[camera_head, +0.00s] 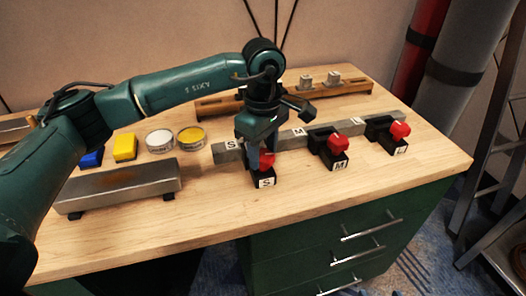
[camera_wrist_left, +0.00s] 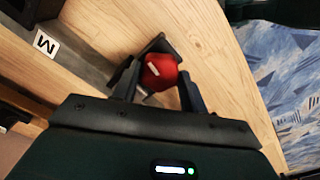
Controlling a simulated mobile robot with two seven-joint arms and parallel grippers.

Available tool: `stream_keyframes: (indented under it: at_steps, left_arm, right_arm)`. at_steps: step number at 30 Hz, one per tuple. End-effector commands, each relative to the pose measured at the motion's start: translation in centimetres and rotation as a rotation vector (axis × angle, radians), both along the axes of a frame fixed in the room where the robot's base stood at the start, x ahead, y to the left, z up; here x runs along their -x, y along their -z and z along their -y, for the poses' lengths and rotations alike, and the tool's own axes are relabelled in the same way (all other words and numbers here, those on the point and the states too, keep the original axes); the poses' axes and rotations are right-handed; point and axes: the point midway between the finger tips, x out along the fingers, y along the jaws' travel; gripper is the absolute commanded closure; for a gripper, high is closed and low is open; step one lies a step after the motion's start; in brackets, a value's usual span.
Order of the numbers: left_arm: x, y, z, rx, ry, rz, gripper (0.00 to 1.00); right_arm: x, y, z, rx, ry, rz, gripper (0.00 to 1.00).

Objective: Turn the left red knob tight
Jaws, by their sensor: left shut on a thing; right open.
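The left red knob (camera_head: 267,160) sits on a black clamp marked S (camera_head: 264,183) on the grey bar. My left gripper (camera_head: 257,158) points down over this knob, with its fingers around it. In the left wrist view the red knob (camera_wrist_left: 160,72) shows a white mark and lies between the two dark fingertips of my left gripper (camera_wrist_left: 158,84), which is shut on it. Two more red knobs, the middle one (camera_head: 338,144) and the right one (camera_head: 399,131), sit on their own black clamps to the right. My right gripper is not in view.
The grey bar (camera_head: 292,139) runs across the wooden table (camera_head: 215,208). A metal block (camera_head: 120,186), a yellow block (camera_head: 125,147), a blue block (camera_head: 92,157) and two round tins (camera_head: 190,139) stand at left. A wooden rack (camera_head: 220,104) lies behind. The front of the table is clear.

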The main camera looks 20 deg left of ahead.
Motion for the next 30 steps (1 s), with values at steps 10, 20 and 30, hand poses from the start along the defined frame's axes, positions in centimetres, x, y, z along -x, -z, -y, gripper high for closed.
stream_keyframes:
  at_steps: [10,20,30]
  left_arm:
    - [-0.02,-0.11,0.02,0.002,0.015,0.002,0.8]
    - [-0.01,-0.08,0.03,0.0,0.014,0.001,0.42]
    - [-0.02,-0.17,0.02,0.0,0.013,0.001,0.36]
  right_arm:
    - [0.38,0.3,0.04,0.002,-0.001,-0.01,0.47]
    - [0.38,0.35,0.02,0.001,-0.001,-0.011,0.47]
    - [0.07,0.16,0.0,0.001,-0.002,-0.003,0.47]
